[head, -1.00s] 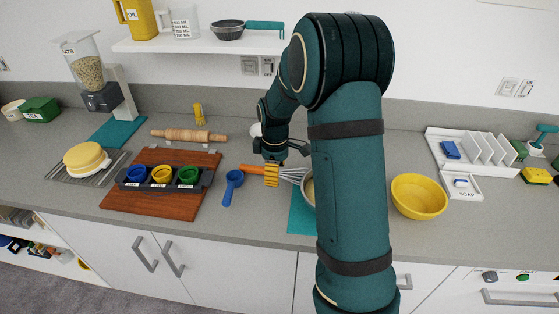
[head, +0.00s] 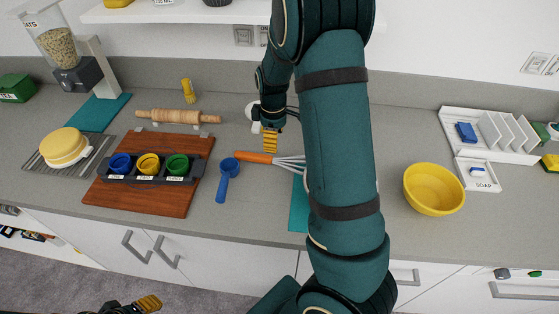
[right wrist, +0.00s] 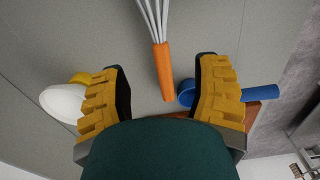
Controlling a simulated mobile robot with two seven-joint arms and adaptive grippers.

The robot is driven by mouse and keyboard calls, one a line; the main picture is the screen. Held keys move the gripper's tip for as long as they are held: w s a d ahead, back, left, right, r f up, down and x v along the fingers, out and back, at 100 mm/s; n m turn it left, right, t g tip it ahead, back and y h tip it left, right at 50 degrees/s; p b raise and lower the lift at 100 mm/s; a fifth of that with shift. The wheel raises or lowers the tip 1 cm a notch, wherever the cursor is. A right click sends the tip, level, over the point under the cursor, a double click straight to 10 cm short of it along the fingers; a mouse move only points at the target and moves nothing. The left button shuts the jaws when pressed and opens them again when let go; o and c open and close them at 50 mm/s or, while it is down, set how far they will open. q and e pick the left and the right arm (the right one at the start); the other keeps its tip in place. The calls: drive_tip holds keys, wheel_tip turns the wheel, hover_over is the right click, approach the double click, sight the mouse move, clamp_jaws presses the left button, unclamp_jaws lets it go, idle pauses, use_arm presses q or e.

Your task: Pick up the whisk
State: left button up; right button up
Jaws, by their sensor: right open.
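The whisk lies on the grey counter, its orange handle (head: 253,157) pointing left and its wires (head: 290,162) running right until my right arm hides them. My right gripper (head: 270,142) points down just behind the handle in the head view, apart from it as far as I can see. In the right wrist view, the open, empty right gripper (right wrist: 160,88) has the whisk handle (right wrist: 162,70) showing between its two yellow fingers. My left gripper (head: 148,303) shows only partly at the bottom edge of the head view; its opening is unclear.
A blue scoop (head: 227,180) lies close left of the whisk, beside the wooden board (head: 150,200) with coloured cups. A rolling pin (head: 178,117) lies behind the board. A yellow bowl (head: 433,188) stands right, past my arm. Counter is bare between scoop and cabinet edge.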

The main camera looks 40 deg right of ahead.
sight(273, 158)
drive_tip(key=f, duration=1)
drive_tip(key=shift+w+a+b, duration=0.1)
drive_tip(key=shift+w+b, duration=0.15)
drive_tip(key=shift+b, duration=0.15)
clamp_jaws()
